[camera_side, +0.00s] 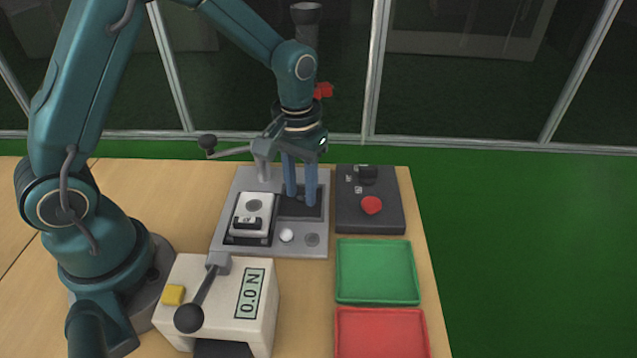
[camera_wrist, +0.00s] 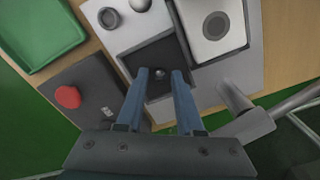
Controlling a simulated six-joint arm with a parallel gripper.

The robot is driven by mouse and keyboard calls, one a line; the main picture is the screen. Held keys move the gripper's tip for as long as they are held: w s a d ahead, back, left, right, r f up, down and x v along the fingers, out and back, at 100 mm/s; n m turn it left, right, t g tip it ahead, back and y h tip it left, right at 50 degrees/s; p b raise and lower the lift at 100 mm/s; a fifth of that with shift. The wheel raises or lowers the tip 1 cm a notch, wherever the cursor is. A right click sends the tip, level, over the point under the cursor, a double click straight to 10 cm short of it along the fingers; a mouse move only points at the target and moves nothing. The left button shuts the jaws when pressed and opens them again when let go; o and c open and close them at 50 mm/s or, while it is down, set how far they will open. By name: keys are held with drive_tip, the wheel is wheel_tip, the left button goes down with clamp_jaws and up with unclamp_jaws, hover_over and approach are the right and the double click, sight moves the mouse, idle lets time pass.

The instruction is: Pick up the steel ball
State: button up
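My gripper (camera_side: 301,200) points down over a dark recessed square (camera_wrist: 157,53) in a grey fixture plate. In the wrist view my gripper (camera_wrist: 160,74) has its two blue fingers apart. A small shiny grey round thing, seemingly the steel ball (camera_wrist: 160,73), shows between the fingertips, with gaps to both fingers. I cannot tell its height relative to the tips. The side view does not show it clearly; the fingers stand in front. A separate pale ball (camera_side: 286,235) sits on the plate in front of the recess, also visible at the wrist view's top edge (camera_wrist: 140,4).
A white block with a round disc (camera_side: 254,210) stands left of the fingers. A dark box with a red button (camera_side: 371,205) is to the right. Green (camera_side: 376,299) and red (camera_side: 382,311) trays lie in front right.

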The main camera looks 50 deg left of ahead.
sight(301, 194)
clamp_jaws()
drive_tip(key=shift+r, duration=2.5)
